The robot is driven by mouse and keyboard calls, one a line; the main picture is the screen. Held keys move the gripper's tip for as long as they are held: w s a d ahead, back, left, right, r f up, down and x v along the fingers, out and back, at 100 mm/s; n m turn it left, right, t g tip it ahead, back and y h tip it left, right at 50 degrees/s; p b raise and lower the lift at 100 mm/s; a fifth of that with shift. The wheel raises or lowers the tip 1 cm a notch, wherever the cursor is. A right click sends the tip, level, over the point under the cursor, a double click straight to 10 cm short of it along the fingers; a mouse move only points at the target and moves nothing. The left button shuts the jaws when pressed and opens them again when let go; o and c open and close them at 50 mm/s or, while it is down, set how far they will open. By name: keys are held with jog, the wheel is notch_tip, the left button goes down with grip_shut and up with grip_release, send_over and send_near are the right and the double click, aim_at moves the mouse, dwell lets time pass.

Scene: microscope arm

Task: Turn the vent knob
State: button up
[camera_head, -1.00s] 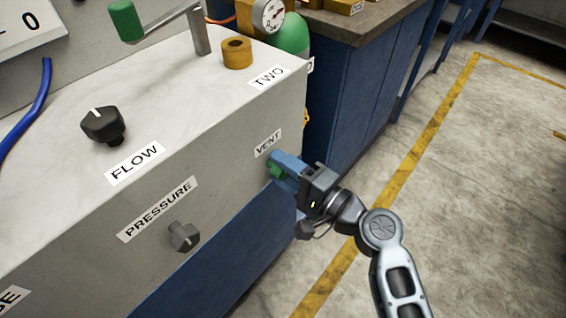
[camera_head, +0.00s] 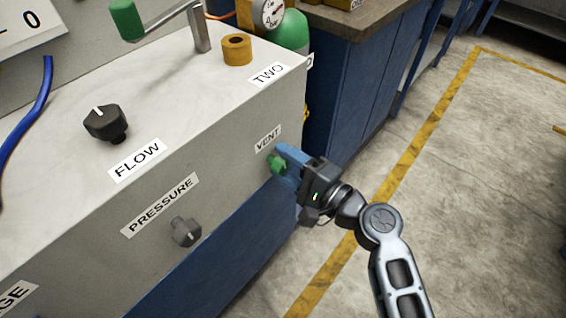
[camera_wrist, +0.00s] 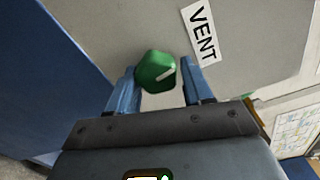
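The vent knob (camera_head: 277,164) is green and sits on the grey front panel, below and right of the VENT label (camera_head: 268,139). In the wrist view my gripper (camera_wrist: 159,72) is open, with a narrow gap on each side of the knob. The VENT label (camera_wrist: 201,34) lies to the right of the knob there.
The black FLOW knob (camera_head: 107,123) is on the sloping top, and the grey PRESSURE knob (camera_head: 186,232) is lower left on the front. A blue cabinet (camera_head: 350,95) stands behind the panel's right end. The floor (camera_head: 490,190) to the right is clear.

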jog(key=shift+o, duration=1.4)
jog(key=shift+s+a, duration=0.15)
jog(key=shift+a, duration=0.05)
jog(key=v, duration=0.7)
jog(key=shift+s+d, duration=0.2)
jog(key=shift+d, duration=0.2)
jog(key=w+a+m, duration=0.1)
jog(key=a, duration=0.1)
jog(key=w+a+m+p, duration=0.1)
jog(key=a, duration=0.1)
jog(key=w+a+m+p, duration=0.1)
jog(key=a, duration=0.1)
jog(key=shift+w+a+r+m, duration=0.15)
jog(key=shift+w+m, duration=0.2)
jog(key=shift+m, duration=0.05)
